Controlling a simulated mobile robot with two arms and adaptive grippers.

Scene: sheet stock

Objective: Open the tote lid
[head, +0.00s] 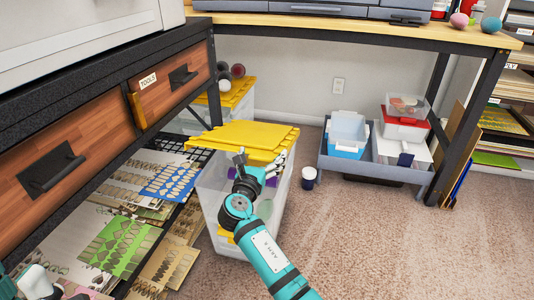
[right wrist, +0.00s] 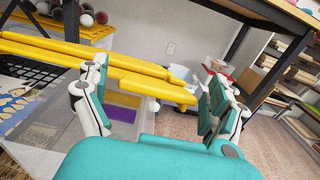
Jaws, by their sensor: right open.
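The clear tote (head: 213,187) stands on the carpet beside the shelving, with a yellow lid (head: 262,133) across its top. In the right wrist view the lid (right wrist: 110,62) shows as long yellow bars above the clear wall; I cannot tell whether any part is raised. Purple and green items show through the tote wall. My right gripper (head: 263,163) is open at the lid's near right edge. In the right wrist view the lid's end lies between its spread fingers (right wrist: 158,100); contact is unclear. My left gripper (head: 45,284) is only partly visible at the lower left corner.
A shelf unit with wooden drawers (head: 98,120) and sheet stock stands close on the left. A second yellow-lidded tote (head: 238,92) is behind. A grey bin (head: 372,172) and a small dark-and-white cup (head: 309,178) are right. Carpet at right front is clear.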

